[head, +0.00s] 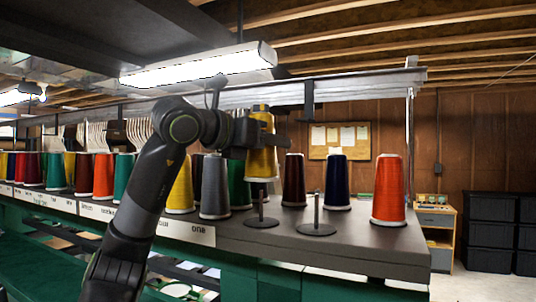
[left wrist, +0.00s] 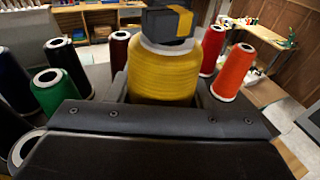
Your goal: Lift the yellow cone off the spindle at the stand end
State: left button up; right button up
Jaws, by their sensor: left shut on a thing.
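The yellow cone (head: 262,160) is upright in the grip of my left gripper (head: 258,134), with its base in the air. In the head view, an empty spindle (head: 261,210) on a round dark base stands below it, and the cone's lower rim appears just above the spindle tip. In the left wrist view the yellow cone (left wrist: 165,78) sits between my gripper's fingers, its lower part hidden behind the gripper body. Another bare spindle (head: 317,213) stands to the right. My right gripper is not in view.
An orange cone (head: 389,190) stands near the stand's right end. Navy (head: 337,183) and dark maroon (head: 293,181) cones stand behind the spindles. A grey cone (head: 214,187) and another yellow cone (head: 181,189) stand to the left. A lamp (head: 200,66) hangs above my arm.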

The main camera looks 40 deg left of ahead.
aim_at(257, 108)
pick_arm(q)
jog(key=shift+r, duration=1)
notch_tip(257, 108, up, 4)
jog(key=p, duration=0.5)
